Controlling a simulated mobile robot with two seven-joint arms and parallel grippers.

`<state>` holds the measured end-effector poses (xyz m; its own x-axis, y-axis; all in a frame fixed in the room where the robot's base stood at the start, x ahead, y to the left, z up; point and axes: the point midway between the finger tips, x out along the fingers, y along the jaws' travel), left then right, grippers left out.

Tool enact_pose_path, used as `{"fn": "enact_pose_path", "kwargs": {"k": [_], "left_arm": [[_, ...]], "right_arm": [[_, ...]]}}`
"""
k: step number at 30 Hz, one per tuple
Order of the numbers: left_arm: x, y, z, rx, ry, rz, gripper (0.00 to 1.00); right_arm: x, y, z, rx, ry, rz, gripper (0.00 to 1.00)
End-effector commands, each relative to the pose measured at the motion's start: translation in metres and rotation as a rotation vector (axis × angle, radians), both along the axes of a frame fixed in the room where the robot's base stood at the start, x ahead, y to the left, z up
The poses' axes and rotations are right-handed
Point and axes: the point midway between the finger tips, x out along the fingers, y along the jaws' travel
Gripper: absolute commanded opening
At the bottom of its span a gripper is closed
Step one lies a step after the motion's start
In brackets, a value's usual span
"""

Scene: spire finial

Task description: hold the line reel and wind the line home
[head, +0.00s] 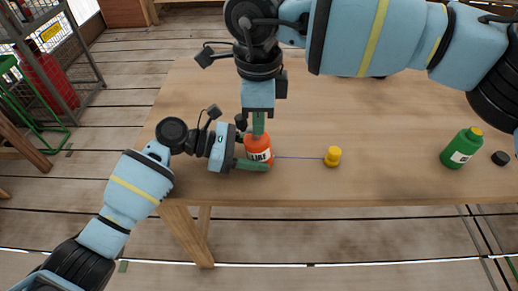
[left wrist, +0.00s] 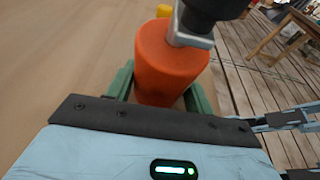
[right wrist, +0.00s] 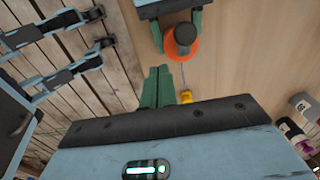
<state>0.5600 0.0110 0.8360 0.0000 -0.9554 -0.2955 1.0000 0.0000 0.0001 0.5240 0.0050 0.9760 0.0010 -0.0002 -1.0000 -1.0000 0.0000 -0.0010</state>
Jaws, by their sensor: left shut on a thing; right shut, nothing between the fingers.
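A green bottle (head: 462,149) with a yellow cap and a small black piece (head: 500,158) are on the wooden table (head: 400,182) at the right. A metal cage (head: 55,60) with red cylinders stands at the far left. The table between yellow piece and bottle is clear.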

Motion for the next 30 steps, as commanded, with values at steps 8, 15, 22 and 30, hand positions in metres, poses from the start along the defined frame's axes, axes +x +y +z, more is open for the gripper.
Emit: {"fn": "enact_pose_path", "kwargs": {"k": [8,15,22,30], "left_arm": [[0.0,0.0,-0.001,0.001,0.001,0.0,0.39],[0.0,0.0,-0.001,0.001,0.001,0.0,0.39],[0.0,0.0,-0.001,0.001,0.001,0.0,0.39],[0.0,0.0,-0.001,0.001,0.001,0.0,0.39]], "right_arm": [[0.0,0.0,-0.011,0.0,0.003,0.0,0.0],[0.0,0.0,-0.019,-0.001,0.001,0.0,0.0],[0.0,0.0,-0.025,0.0,0.002,0.0,0.0],[0.0,0.0,-0.025,0.0,0.001,0.0,0.0]]}}
